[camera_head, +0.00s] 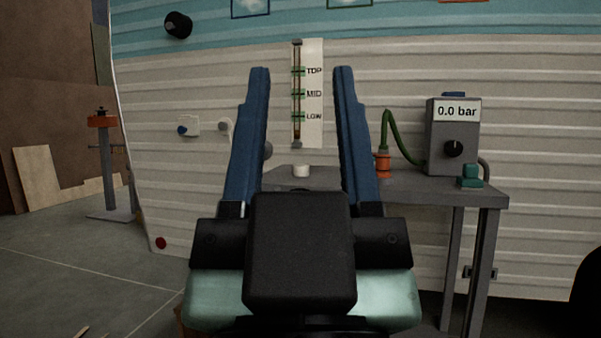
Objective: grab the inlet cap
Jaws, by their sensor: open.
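My gripper (301,72) is open, its two blue fingers wide apart and pointing away from me with nothing between their tips. A small white cap-like cylinder (301,171) sits on the grey table (420,188), seen through the gap between the fingers. I cannot tell for sure which of these is the inlet cap.
A grey gauge box (453,140) reading 0.0 bar stands on the table, with a green hose (391,138) and an orange fitting (383,164) left of it. A teal block (470,176) is at the table's right end. A level scale (308,95) is on the camper wall. Floor at left is open.

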